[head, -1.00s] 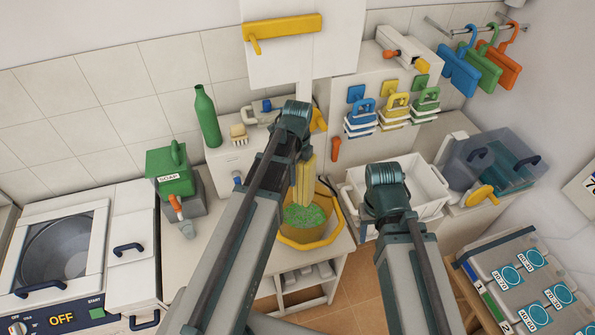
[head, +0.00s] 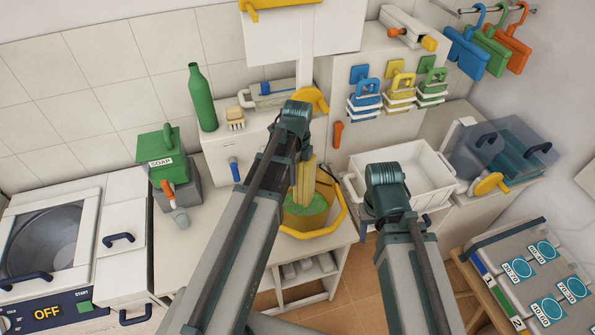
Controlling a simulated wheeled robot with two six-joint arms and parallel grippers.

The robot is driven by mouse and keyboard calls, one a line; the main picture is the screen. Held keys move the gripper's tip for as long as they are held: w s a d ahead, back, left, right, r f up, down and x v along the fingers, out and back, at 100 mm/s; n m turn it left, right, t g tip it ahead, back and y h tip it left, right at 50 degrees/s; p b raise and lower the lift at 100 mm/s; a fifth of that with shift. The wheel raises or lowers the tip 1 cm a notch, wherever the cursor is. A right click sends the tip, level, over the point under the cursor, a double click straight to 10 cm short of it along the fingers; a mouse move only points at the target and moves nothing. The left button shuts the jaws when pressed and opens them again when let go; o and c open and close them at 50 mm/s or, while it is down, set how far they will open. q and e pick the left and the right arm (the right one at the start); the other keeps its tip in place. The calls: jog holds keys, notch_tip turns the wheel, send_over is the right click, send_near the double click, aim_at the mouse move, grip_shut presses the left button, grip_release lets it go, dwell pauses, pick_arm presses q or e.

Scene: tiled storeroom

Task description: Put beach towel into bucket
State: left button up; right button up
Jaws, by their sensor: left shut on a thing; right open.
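A yellow bucket (head: 333,227) with a wide rim stands on the low white bench at centre, with green contents (head: 303,215) inside. A pale yellow strip, apparently the beach towel (head: 311,180), hangs upright at the bucket, its lower end inside the rim. My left gripper (head: 297,158) is shut on it from above; my own arm hides the fingers and part of the bucket. My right gripper (head: 386,212) is open and empty in front of the white basin; its fingers are mostly hidden by its arm.
A white basin (head: 437,190) stands right of the bucket. A green bottle (head: 203,100) stands behind. A panel with round blue dials (head: 545,280) is at lower right.

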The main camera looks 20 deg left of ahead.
pick_arm(q)
jog(key=shift+f+b, duration=1.4)
jog(key=shift+f, duration=0.3)
jog(key=o, duration=1.5)
jog(key=shift+o, duration=0.2)
jog(key=shift+r, duration=0.2)
notch_tip(320, 180, up, 14)
jog(key=p, duration=1.4)
jog(key=shift+f, duration=0.2)
jog(key=shift+f, duration=0.1)
